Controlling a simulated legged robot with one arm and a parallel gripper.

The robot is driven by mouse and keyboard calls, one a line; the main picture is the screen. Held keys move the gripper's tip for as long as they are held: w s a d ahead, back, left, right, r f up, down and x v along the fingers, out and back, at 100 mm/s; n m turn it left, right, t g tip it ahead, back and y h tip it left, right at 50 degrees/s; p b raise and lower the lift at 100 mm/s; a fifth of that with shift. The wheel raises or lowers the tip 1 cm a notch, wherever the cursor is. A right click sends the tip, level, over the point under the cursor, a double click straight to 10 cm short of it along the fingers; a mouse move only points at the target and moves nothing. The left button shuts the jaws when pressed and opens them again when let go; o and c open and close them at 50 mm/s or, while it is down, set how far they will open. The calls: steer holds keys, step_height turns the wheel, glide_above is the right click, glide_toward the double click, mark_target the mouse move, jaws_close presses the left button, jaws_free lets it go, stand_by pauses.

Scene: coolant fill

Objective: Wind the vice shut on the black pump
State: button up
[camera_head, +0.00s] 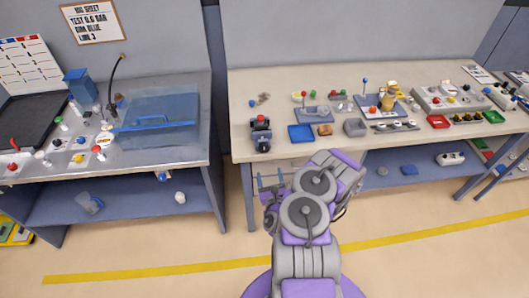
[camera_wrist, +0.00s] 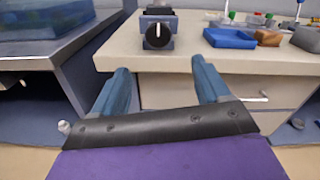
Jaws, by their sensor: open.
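The vice (camera_head: 261,134) is a small dark grey and black device at the front left corner of the right bench. In the wrist view the vice (camera_wrist: 158,29) shows a round black knob with a pale mark facing me. I cannot tell the black pump apart from the dark parts of the vice, nor how far apart the jaws stand. My gripper (camera_head: 270,182) is in front of the bench, below the top's front edge. In the wrist view my gripper (camera_wrist: 161,72) has its two blue fingers wide apart with nothing between them, short of the vice.
A blue tray (camera_head: 301,134) and a brown block (camera_head: 325,130) lie right of the vice. Several fixtures and coloured bins stand farther right. Drawers (camera_wrist: 185,92) are under the bench top. A left bench holds a clear blue tank (camera_head: 158,118). A gap separates the benches.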

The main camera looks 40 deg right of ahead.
mark_target(265, 150)
steer(key=b+x, duration=0.3)
steer(key=x, duration=0.9)
steer(key=shift+w+b, duration=0.3)
steer(key=shift+w, duration=0.05)
steer(key=shift+w+d+r, duration=0.1)
steer(key=shift+w+d, duration=0.25)
steer(key=shift+w, duration=0.05)
steer(key=shift+c, duration=0.3)
steer(key=c, duration=1)
steer(key=shift+o, duration=0.2)
steer(key=shift+m+b, duration=0.4)
steer(key=shift+b, duration=0.1)
